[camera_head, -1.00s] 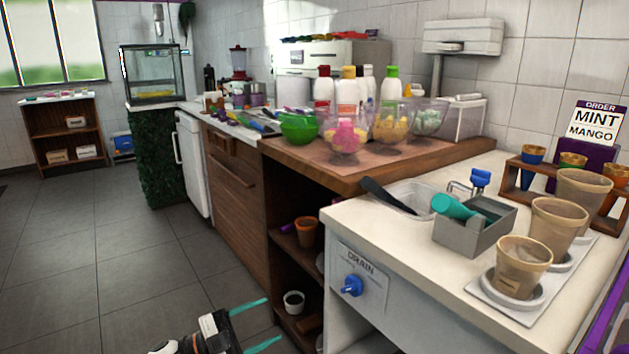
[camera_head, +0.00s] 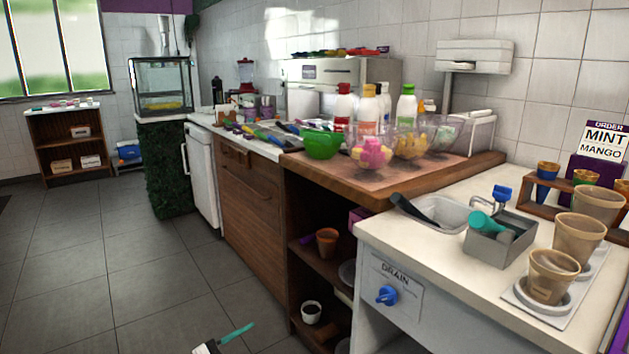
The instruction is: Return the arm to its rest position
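My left gripper (camera_head: 236,334) is at the bottom edge of the head view, over the grey floor to the left of the counter. Only one teal finger and a corner of its body show. The finger sits at the outer edge of the body, spread as when the gripper was seen open. The other finger is below the frame. Nothing is seen in the gripper. My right gripper is not in view.
The wooden shelf unit (camera_head: 289,244) and white drain counter (camera_head: 385,232) stand right of the gripper. Cups (camera_head: 553,276), a grey bin (camera_head: 500,244) and a topping bowl (camera_head: 371,155) stand on the counters. The tiled floor (camera_head: 110,270) is clear.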

